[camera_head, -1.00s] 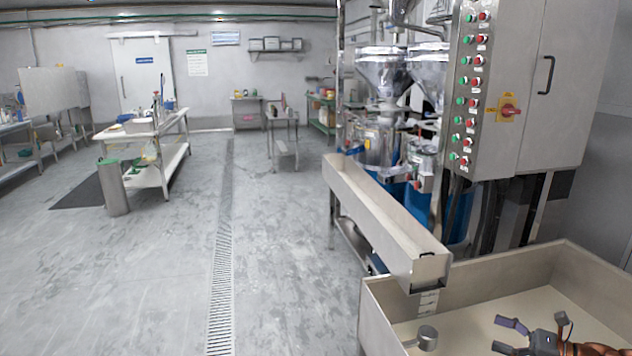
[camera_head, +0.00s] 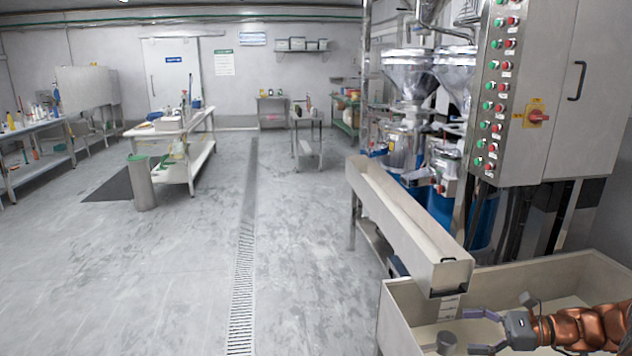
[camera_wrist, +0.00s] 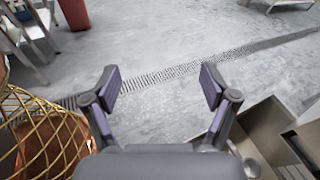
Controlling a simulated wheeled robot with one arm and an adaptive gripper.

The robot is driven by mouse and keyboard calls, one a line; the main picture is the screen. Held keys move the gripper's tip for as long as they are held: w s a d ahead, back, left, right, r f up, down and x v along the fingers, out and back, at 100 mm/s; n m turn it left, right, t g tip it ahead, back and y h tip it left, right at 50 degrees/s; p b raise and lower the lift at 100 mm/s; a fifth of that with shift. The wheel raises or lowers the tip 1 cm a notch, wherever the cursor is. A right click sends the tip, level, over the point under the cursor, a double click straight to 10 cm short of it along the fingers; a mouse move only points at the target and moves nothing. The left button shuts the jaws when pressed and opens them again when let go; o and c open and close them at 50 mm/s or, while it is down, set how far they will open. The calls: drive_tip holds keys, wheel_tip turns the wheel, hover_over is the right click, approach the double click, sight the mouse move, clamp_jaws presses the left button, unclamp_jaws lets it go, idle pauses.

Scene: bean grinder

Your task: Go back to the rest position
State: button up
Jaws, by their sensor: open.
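My gripper (camera_head: 488,332) is at the lower right of the head view, over the light-coloured bin (camera_head: 395,318). Its two fingers are spread apart with nothing between them. In the wrist view my gripper (camera_wrist: 161,86) also shows open and empty, with the grey floor and drain beyond the fingers. A small metal cup (camera_head: 446,342) is in the bin, just left of my gripper in the head view. My copper-coloured arm enters from the right edge.
A metal chute (camera_head: 412,225) ends above the bin. A control cabinet (camera_head: 530,100) with buttons and metal hoppers (camera_head: 410,72) stand behind it.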

drive_tip(key=s+a+r+n+g+h+p, duration=0.1)
drive_tip(key=s+a+r+n+g+h, duration=0.3)
drive_tip(key=s+a, duration=0.45)
drive_tip(key=s+a+r+n+g+h+p, duration=0.1)
drive_tip(key=s+a+r+n+g+h, duration=0.15)
drive_tip(key=s+a+n, duration=0.6)
drive_tip(key=s+a+r+n+h+p, duration=0.1)
drive_tip(key=s+r+n+h+p, duration=0.2)
drive_tip(key=s, duration=1.4)
drive_tip(key=n+h, duration=0.4)
drive_tip(key=h, duration=0.1)
drive_tip(key=shift+n, duration=0.35)
